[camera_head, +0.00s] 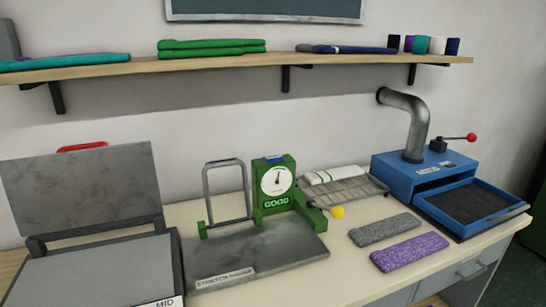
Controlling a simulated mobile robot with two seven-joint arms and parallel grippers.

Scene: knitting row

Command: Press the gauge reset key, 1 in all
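The green stretch gauge (287,203) stands in the middle of the bench on a dark grey base plate (255,252). The plate's front label appears to read "STRETCH GAUGE". The gauge has a round white dial (276,180) and a display reading "GOOD" (277,202). A grey metal frame (226,192) stands upright to its left. I cannot make out a marked reset key. Neither of my grippers is in view.
An open hinged press (85,190) labelled "MID" is at left. Right of the gauge are a wire tray (347,191), a grey folded knit (384,230) and a purple one (409,252). A blue machine (397,170) with an elbow pipe stands far right. A shelf (130,68) runs above.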

